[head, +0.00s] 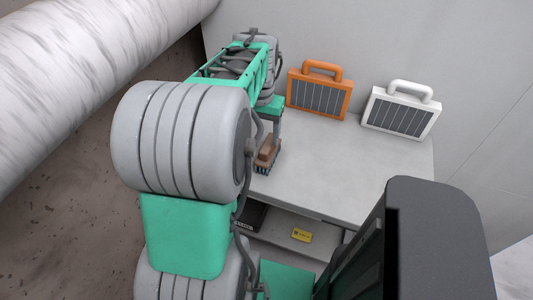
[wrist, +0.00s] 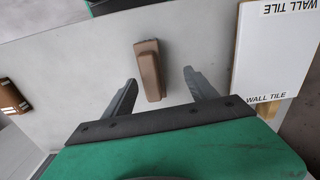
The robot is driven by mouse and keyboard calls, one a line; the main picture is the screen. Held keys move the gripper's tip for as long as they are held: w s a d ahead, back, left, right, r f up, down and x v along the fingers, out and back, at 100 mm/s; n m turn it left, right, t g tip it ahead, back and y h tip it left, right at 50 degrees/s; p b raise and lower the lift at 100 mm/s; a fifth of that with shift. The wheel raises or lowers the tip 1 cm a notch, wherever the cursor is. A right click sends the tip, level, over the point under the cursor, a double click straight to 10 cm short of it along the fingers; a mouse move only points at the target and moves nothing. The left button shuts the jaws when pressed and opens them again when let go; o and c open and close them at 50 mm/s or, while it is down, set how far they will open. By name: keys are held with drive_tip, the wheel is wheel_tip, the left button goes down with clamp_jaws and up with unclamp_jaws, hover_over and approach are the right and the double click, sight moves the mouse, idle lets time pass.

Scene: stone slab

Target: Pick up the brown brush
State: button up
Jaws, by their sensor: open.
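The brown brush (wrist: 149,70) lies on the light grey slab (wrist: 80,75) in the wrist view, its long side running roughly away from me. My gripper (wrist: 158,77) is open, with one finger to the left of the brush and one to the right. The fingertips are apart from the brush, and nothing is held. In the head view the brush (head: 268,150) shows with dark bristles at its lower end, near the slab's left edge. My gripper (head: 273,115) is just above it there, partly hidden by my arm.
An orange case (head: 320,88) and a white case (head: 402,108) stand at the slab's back. A white box marked WALL TILE (wrist: 272,55) is right of the gripper; a brown object (wrist: 12,96) lies far left. A lower shelf holds a yellow-labelled item (head: 301,235). The slab's middle is clear.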

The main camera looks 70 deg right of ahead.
sight(268, 151)
drive_tip(key=shift+s+d+f+m, duration=0.2)
drive_tip(key=shift+s+f, duration=0.15)
drive_tip(key=shift+s, duration=0.25)
drive_tip(key=shift+s+d+f+m, duration=0.1)
drive_tip(key=shift+s+f+m, duration=0.15)
drive_tip(key=shift+s, duration=0.3)
drive_tip(key=f, duration=0.7)
drive_tip(key=shift+w+d, duration=0.1)
drive_tip(key=shift+w, duration=0.1)
drive_tip(key=shift+r, duration=0.1)
clamp_jaws()
